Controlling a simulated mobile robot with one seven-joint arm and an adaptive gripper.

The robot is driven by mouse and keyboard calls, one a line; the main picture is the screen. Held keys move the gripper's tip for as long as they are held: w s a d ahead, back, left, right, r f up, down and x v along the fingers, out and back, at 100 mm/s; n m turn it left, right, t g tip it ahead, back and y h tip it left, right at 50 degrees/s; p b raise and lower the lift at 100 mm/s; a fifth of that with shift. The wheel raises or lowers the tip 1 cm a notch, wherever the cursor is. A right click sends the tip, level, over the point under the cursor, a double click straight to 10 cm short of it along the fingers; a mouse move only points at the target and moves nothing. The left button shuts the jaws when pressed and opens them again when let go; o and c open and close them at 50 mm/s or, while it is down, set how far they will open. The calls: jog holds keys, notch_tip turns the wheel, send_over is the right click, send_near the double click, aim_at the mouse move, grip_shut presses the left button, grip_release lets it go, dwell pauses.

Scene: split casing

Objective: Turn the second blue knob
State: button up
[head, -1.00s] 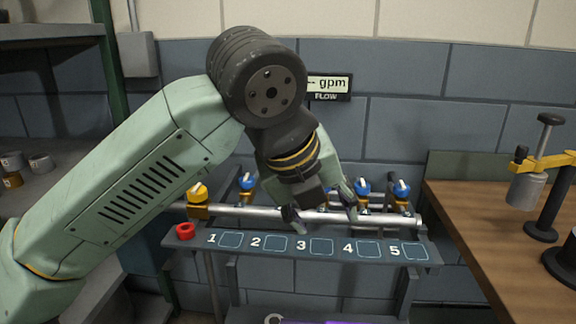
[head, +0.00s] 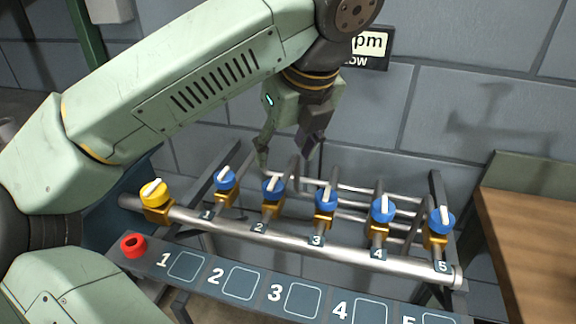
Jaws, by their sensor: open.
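Several blue knobs with white pointers sit in a row on brass valves along a steel pipe, with number tags below. The second blue knob (head: 273,188) is above tag 2 (head: 258,227). The first blue knob (head: 225,180) is to its left and the third blue knob (head: 325,195) to its right. My gripper (head: 285,160) is open and empty, pointing down. In the picture its fingertips are just above the second knob, one to each side; I cannot tell how far behind or above it they are. The second knob is in full view.
A yellow knob (head: 153,192) is at the pipe's left end. The fourth (head: 382,209) and fifth (head: 441,220) blue knobs are to the right. A wooden bench (head: 530,235) stands at the right.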

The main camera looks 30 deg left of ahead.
aim_at(274, 183)
jog(key=p+x, duration=0.2)
jog(key=x, duration=0.8)
jog(key=shift+s+a+f, duration=0.1)
jog(key=shift+f, duration=0.05)
jog(key=shift+c, duration=0.5)
jog(key=c, duration=1)
jog(key=shift+c, duration=0.2)
